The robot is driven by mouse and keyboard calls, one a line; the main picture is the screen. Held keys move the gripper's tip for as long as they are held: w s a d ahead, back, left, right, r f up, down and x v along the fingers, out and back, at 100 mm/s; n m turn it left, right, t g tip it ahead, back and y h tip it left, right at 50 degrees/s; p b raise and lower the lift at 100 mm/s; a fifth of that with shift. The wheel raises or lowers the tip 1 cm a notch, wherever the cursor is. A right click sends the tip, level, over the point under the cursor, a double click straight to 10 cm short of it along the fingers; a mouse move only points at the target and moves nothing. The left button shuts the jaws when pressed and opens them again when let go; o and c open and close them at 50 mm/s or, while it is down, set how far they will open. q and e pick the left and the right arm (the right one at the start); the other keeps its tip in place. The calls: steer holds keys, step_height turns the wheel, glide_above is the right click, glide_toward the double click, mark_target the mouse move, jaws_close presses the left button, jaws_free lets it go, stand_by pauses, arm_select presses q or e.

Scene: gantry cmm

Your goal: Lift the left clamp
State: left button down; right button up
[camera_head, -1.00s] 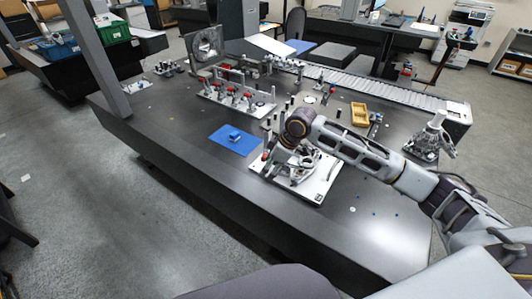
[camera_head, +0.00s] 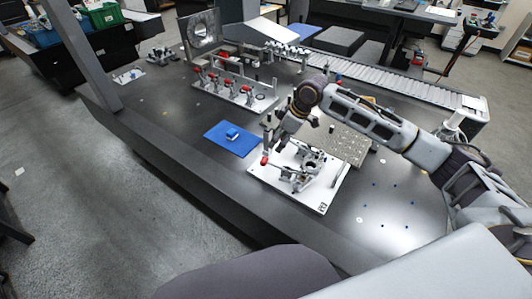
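A white fixture plate (camera_head: 318,204) lies on the dark table near its front edge and carries a grey metal part (camera_head: 312,160) and clamp hardware. A clamp with a red tip (camera_head: 265,160) stands at the plate's left side. My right gripper (camera_head: 274,145) reaches in from the right, pointing down just above and beside this clamp. Its fingers are small and dark here, and I cannot tell whether they touch the clamp or how far apart they are. My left gripper is not in view.
A blue mat (camera_head: 222,146) with a small blue block (camera_head: 232,133) lies left of the plate. Behind stands a rail of red-tipped clamps (camera_head: 232,90). A perforated plate (camera_head: 345,142) lies beneath my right arm. A roller conveyor (camera_head: 400,86) runs along the back right.

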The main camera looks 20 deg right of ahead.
glide_toward(265, 159)
steer(key=shift+x, duration=1)
steer(key=x, duration=0.5)
steer(key=shift+a+f, duration=0.1)
steer(key=shift+f, duration=0.05)
steer(key=shift+b+x, duration=0.3)
steer(key=shift+x, duration=0.6)
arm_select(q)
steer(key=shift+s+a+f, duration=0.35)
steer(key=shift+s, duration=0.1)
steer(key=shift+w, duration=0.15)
